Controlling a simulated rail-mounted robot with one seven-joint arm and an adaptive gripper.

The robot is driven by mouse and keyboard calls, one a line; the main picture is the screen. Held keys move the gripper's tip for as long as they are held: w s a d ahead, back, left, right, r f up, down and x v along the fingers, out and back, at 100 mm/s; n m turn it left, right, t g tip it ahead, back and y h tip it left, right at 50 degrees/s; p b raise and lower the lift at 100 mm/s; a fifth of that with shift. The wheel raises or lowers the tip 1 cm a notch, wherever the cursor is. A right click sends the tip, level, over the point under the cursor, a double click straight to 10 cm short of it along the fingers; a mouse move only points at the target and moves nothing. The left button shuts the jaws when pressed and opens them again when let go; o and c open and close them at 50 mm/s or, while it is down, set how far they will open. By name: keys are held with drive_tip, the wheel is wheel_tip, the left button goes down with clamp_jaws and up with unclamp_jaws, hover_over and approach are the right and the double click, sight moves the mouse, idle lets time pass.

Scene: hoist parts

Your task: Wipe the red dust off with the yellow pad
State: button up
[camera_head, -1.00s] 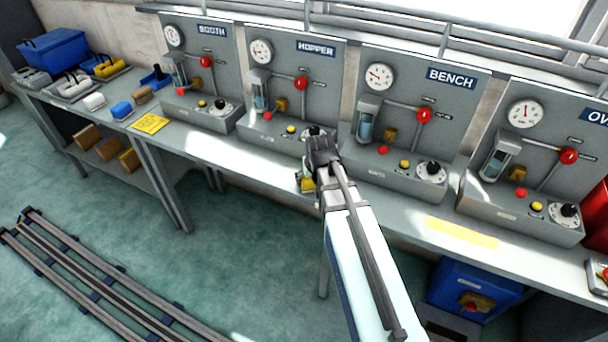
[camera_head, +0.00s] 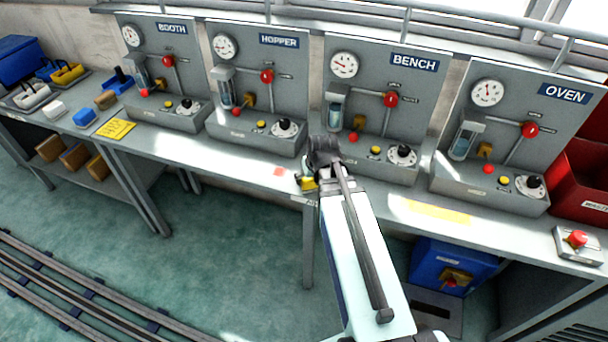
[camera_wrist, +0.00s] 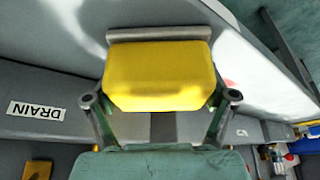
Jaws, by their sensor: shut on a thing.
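My gripper (camera_head: 312,178) is shut on the yellow pad (camera_head: 308,184), at the front of the bench between the HOPPER and BENCH panels. In the wrist view the yellow pad (camera_wrist: 158,76) sits between the two fingers, with a grey bar along its far edge. The red dust (camera_head: 279,171) is a small pale red patch on the bench top, just left of the pad in the head view. A bit of the red dust (camera_wrist: 229,82) shows beside the pad in the wrist view. I cannot tell whether the pad touches the bench.
The BOOTH (camera_head: 160,75), HOPPER (camera_head: 255,85), BENCH (camera_head: 375,105) and OVEN (camera_head: 495,135) panels stand along the back of the bench (camera_head: 225,153). Sponges and trays lie far left. A red bin (camera_head: 580,180) and a red button box (camera_head: 578,243) are at right.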

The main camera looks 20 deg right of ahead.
sight(270, 170)
drive_tip(key=shift+s+d+f, duration=0.1)
drive_tip(key=shift+s+d, duration=1.2)
drive_tip(key=shift+d, duration=0.15)
drive_tip(key=shift+s+d+f, duration=0.1)
drive_tip(key=shift+s+d, duration=1.15)
drive_tip(key=shift+d, duration=0.2)
drive_tip(key=w+a, duration=0.6)
drive_tip(key=a, duration=0.1)
drive_tip(key=w+a, duration=0.3)
drive_tip(key=shift+a+r+p, duration=0.15)
drive_tip(key=shift+r+p, duration=0.1)
drive_tip(key=shift+p, duration=0.15)
drive_tip(key=shift+w+a+f, duration=0.1)
drive_tip(key=shift+w+a, duration=1.3)
drive_tip(key=shift+a, duration=0.3)
drive_tip(key=shift+w+a+f, duration=0.1)
drive_tip(key=shift+w+a, duration=1.3)
drive_tip(key=shift+a, duration=0.3)
drive_tip(key=shift+s+d, duration=2.45)
drive_tip(key=shift+d, duration=0.4)
drive_tip(key=shift+s+d, duration=2.4)
drive_tip(key=shift+d, duration=0.5)
drive_tip(key=shift+s+d, duration=2.45)
drive_tip(key=shift+d, duration=0.4)
